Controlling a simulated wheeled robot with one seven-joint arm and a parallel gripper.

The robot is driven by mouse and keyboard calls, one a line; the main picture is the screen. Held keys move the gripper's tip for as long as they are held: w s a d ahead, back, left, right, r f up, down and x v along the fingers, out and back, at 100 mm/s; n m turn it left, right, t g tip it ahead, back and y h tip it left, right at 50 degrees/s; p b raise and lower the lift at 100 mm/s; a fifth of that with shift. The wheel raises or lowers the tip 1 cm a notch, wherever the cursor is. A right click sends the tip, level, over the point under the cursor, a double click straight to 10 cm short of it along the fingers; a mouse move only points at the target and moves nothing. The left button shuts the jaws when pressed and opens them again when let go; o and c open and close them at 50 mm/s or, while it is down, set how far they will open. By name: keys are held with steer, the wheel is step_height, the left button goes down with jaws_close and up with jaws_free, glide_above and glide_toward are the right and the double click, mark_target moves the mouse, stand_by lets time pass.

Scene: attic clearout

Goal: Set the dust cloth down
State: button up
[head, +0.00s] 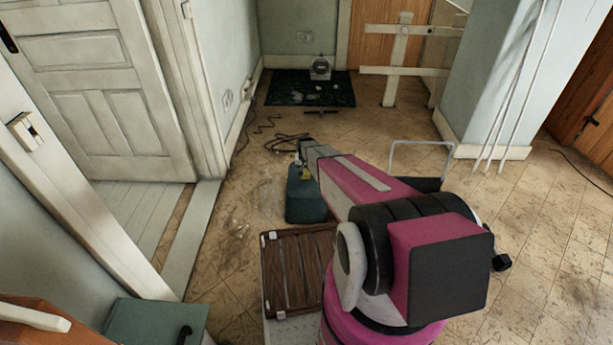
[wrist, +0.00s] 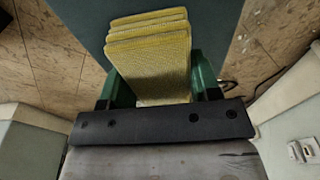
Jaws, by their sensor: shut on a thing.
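The dust cloth (wrist: 150,55) is a yellow, woven, folded stack of several layers. In the wrist view it sits between the green fingers of my gripper (wrist: 160,85), which is shut on it. In the head view my gripper (head: 303,166) is at the far end of my arm, over the back part of a teal box (head: 306,203). Only a small yellow patch of the cloth (head: 305,174) shows there. A flat teal surface (wrist: 75,15) lies beyond the cloth in the wrist view. I cannot tell whether the cloth touches it.
A slatted brown wooden rack (head: 297,270) lies nearer me. A dark cable (head: 285,142) lies on the tiled floor behind the box. A dark mat (head: 310,88) with a small grey device (head: 320,68) is at the back. Open floor (head: 540,240) lies to the right.

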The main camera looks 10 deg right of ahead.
mark_target(306, 169)
steer(key=shift+w+d+f, duration=0.2)
steer(key=shift+d+f, duration=0.15)
steer(key=shift+f, duration=1.9)
steer(key=shift+f, duration=0.1)
steer(key=o, duration=0.9)
steer(key=r, duration=0.4)
steer(key=s+r, duration=0.1)
steer(key=r, duration=0.6)
steer(key=shift+s+a+r, duration=0.15)
steer(key=shift+s+r, duration=0.1)
steer(key=shift+r, duration=0.1)
steer(key=shift+s+r, duration=0.2)
steer(key=shift+r, duration=0.1)
steer(key=s+r, duration=0.7)
steer(key=s, duration=0.3)
steer(key=s+r+n+g, duration=0.1)
steer(key=s+r, duration=0.7)
steer(key=s, duration=0.2)
steer(key=s+r+n, duration=0.1)
steer(key=s+r, duration=0.6)
steer(key=s, duration=0.4)
steer(key=shift+r, duration=0.25)
